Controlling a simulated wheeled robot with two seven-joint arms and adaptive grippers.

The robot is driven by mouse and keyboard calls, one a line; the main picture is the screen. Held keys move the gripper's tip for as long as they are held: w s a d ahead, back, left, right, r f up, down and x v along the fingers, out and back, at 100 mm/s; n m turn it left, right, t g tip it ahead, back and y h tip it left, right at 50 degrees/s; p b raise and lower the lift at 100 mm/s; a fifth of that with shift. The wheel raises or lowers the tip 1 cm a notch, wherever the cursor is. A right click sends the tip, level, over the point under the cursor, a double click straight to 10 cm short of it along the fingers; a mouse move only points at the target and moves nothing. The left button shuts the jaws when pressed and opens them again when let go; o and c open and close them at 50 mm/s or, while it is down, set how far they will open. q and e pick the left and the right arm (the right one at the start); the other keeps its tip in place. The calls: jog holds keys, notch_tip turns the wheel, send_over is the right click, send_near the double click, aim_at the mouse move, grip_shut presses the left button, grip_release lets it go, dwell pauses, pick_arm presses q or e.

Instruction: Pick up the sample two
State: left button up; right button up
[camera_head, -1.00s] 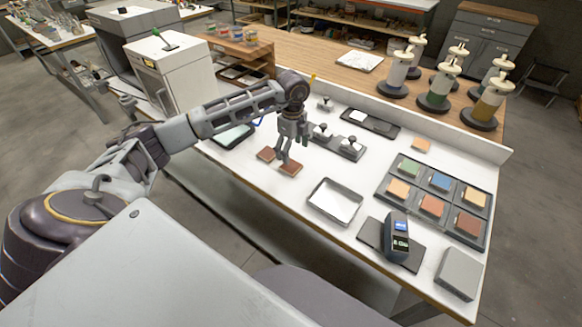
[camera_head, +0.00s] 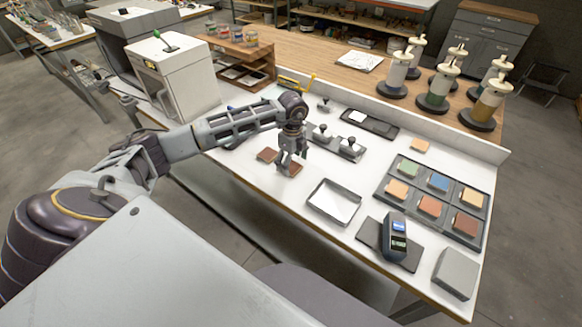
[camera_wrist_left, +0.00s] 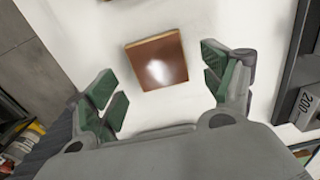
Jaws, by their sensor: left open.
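Two flat red-brown sample tiles lie on the white bench top in the head view. The left tile (camera_head: 267,155) is clear of my gripper. The right tile (camera_head: 295,169) is partly hidden under my left gripper (camera_head: 291,164). No label shows which is sample two. In the left wrist view one glossy brown tile (camera_wrist_left: 157,62) lies flat on the white surface, ahead of and between the green-padded fingers of my left gripper (camera_wrist_left: 164,82). The fingers are open, with a gap on both sides of the tile. My right gripper is not in view.
A shallow grey tray (camera_head: 334,203) lies right of the tiles. Small knobbed weights (camera_head: 348,146) stand behind it. A blue-screened device (camera_head: 395,237) and a rack of coloured samples (camera_head: 383,190) are further right. A white oven (camera_head: 175,85) stands back left.

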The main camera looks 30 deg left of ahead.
pick_arm(q)
jog(key=shift+f, duration=0.95)
jog(key=c, duration=1)
